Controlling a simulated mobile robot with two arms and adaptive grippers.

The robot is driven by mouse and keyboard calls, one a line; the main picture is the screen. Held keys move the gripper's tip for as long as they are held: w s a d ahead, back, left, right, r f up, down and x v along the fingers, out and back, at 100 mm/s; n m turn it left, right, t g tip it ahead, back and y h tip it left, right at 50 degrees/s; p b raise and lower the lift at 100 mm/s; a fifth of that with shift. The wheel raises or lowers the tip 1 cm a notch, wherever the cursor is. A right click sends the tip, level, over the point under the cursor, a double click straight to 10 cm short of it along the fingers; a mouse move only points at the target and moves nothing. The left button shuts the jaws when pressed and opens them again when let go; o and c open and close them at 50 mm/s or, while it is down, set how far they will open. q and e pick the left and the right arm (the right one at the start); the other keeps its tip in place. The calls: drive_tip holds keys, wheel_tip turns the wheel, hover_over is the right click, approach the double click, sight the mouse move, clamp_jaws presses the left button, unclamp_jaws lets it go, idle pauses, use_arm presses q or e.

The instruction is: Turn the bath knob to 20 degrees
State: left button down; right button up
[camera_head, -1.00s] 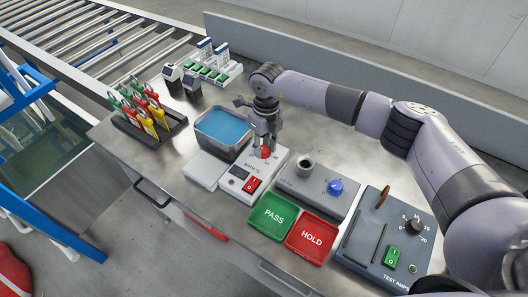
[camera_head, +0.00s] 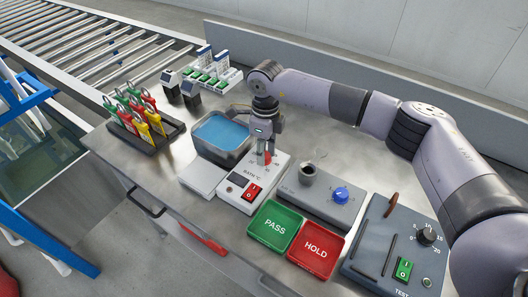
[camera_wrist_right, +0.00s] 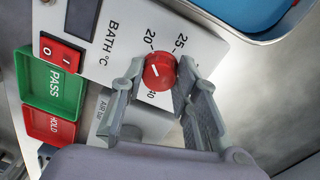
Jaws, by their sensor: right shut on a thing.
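The red bath knob (camera_head: 267,158) sits on the sloping white BATH °C panel (camera_head: 240,184) beside the blue water bath (camera_head: 220,131). My left gripper is not in view.
A red rocker switch (camera_head: 252,192) is on the same panel. Green PASS (camera_head: 275,226) and red HOLD (camera_head: 317,248) trays lie in front. A grey unit with a blue knob (camera_head: 341,194) and a test amp box (camera_head: 390,245) stand to the right. A rack of colored clips (camera_head: 150,139) stands left.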

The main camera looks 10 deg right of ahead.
drive_tip(key=o, duration=1.2)
drive_tip(key=shift+c, duration=0.2)
drive_tip(key=shift+r, duration=0.1)
wheel_tip(320, 180, up, 12)
drive_tip(key=shift+w+d, duration=0.2)
drive_tip(key=shift+w, duration=0.1)
